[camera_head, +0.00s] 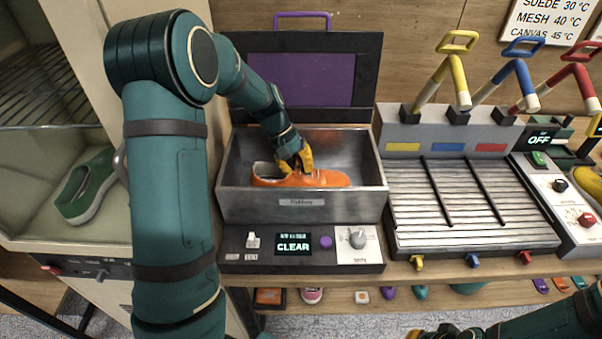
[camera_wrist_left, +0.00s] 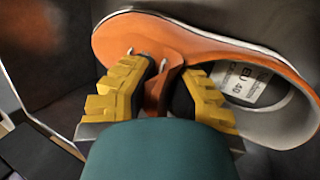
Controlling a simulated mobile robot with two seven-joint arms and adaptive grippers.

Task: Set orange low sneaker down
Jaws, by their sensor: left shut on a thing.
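The orange low sneaker (camera_head: 325,178) is inside the open grey metal basin (camera_head: 250,203), toe to the right. My left gripper (camera_head: 296,166) reaches down into the basin from above and is shut on the sneaker's upper near the tongue. In the left wrist view the yellow fingers (camera_wrist_left: 166,90) pinch the orange tongue, and the sneaker (camera_wrist_left: 190,42) shows its insole label. I cannot tell whether the sole touches the basin floor. Of my right arm, a part shows at the bottom right of the head view, with yellow at its end (camera_head: 430,334); its finger state is unclear.
The basin's lid (camera_head: 235,70) stands open behind it. A control panel (camera_head: 292,243) reading CLEAR is in front. A green shoe (camera_head: 85,188) sits in the left cabinet.

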